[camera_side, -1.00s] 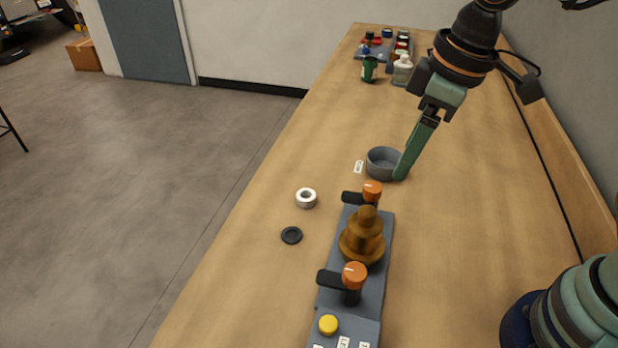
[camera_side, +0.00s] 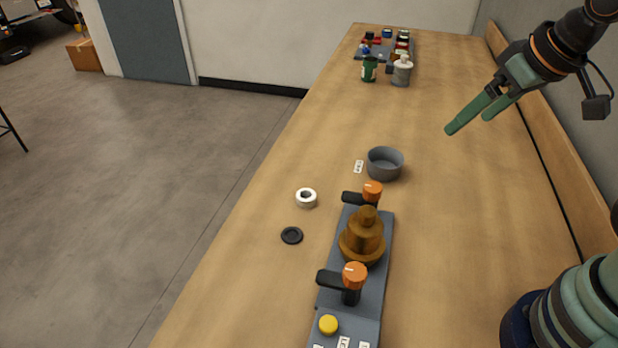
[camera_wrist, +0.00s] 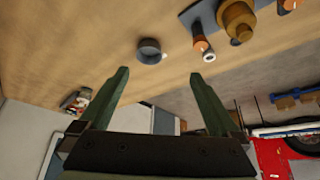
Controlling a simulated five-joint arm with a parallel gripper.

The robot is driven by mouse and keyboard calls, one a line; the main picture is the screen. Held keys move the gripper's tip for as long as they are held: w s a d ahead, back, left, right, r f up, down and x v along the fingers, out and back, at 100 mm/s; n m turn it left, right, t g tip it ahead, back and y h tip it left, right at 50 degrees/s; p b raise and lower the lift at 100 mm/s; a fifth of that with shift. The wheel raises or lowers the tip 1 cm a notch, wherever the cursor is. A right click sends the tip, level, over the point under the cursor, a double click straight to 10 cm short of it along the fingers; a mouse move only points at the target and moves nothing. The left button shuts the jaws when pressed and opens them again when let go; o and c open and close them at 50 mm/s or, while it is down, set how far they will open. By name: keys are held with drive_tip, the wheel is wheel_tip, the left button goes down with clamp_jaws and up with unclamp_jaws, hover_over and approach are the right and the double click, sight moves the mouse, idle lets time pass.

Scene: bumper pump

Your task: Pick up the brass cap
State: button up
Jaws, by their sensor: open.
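The brass cap (camera_side: 363,233) is a stepped, golden-brown piece standing on the grey fixture plate (camera_side: 375,287) between two orange-topped clamps. It also shows at the top of the wrist view (camera_wrist: 236,18). My gripper (camera_side: 466,122) is open and empty, raised above the right side of the bench, up and to the right of the cap and well apart from it. In the wrist view my two green fingers (camera_wrist: 160,92) are spread with nothing between them.
Orange-topped clamps (camera_side: 354,276) with black handles stand at both ends of the cap. A grey bowl (camera_side: 385,164) sits behind the plate. A white ring (camera_side: 306,198) and a black disc (camera_side: 291,235) lie to the left. Bottles (camera_side: 401,72) stand far back.

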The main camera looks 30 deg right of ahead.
drive_tip(key=shift+a, duration=0.1)
drive_tip(key=n+g, duration=0.5)
drive_tip(key=n, duration=1.4)
hover_over(364, 230)
drive_tip(key=w+d, duration=0.1)
drive_tip(key=w, duration=0.1)
drive_tip(key=f, duration=0.7)
drive_tip(key=shift+s+d+f, duration=0.15)
drive_tip(key=shift+s, duration=0.1)
drive_tip(key=shift+a+f+n+g, duration=0.2)
drive_tip(key=shift+n+g, duration=0.1)
drive_tip(key=shift+n, duration=0.1)
drive_tip(key=f, duration=1.2)
drive_tip(key=shift+s+d, duration=0.1)
drive_tip(key=shift+d, duration=0.1)
